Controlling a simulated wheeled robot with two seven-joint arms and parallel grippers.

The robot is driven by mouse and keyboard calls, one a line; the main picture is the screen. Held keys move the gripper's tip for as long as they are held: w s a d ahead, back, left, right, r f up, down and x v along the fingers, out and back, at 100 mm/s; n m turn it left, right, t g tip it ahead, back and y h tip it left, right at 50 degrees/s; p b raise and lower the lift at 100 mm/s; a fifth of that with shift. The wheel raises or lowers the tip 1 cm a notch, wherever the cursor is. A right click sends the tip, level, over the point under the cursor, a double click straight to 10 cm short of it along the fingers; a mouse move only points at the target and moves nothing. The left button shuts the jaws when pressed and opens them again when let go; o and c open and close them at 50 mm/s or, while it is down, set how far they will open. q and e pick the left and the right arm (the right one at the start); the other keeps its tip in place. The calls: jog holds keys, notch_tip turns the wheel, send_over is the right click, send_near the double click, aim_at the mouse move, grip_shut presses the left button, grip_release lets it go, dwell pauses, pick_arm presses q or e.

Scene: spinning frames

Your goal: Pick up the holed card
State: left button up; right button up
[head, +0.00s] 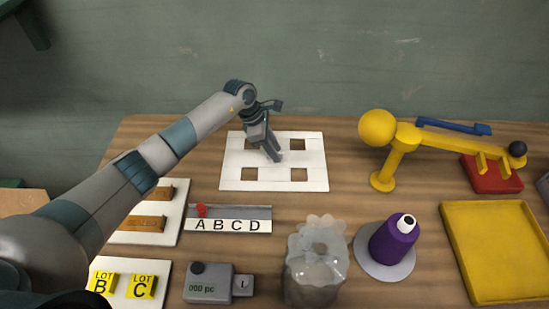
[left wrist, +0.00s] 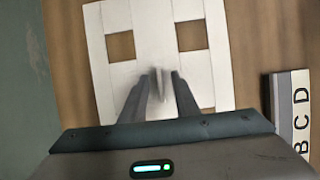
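The holed card (head: 235,178) is a white square sheet with several square holes, lying flat on the wooden table in the head view. It also fills the middle of the left wrist view (left wrist: 205,75), where two holes show clearly. My left gripper (head: 275,157) points down over the middle of the card. In the left wrist view its two fingers (left wrist: 159,80) stand apart on either side of a thin, blurred grey-white ridge. I cannot tell whether the fingertips touch the card. My right gripper is not in view.
An ABCD strip (head: 230,226) with a red pin lies in front of the card. A yellow lever stand (head: 388,165), a purple cone (head: 393,242), a clear scalloped jar (head: 316,262), a grey counter (head: 209,285) and a yellow tray (head: 500,298) stand around. A green wall rises behind.

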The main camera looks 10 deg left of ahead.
aim_at(285, 158)
pick_arm(q)
jog(key=shift+c, duration=0.3)
grip_shut()
jog(key=shift+r, duration=0.1)
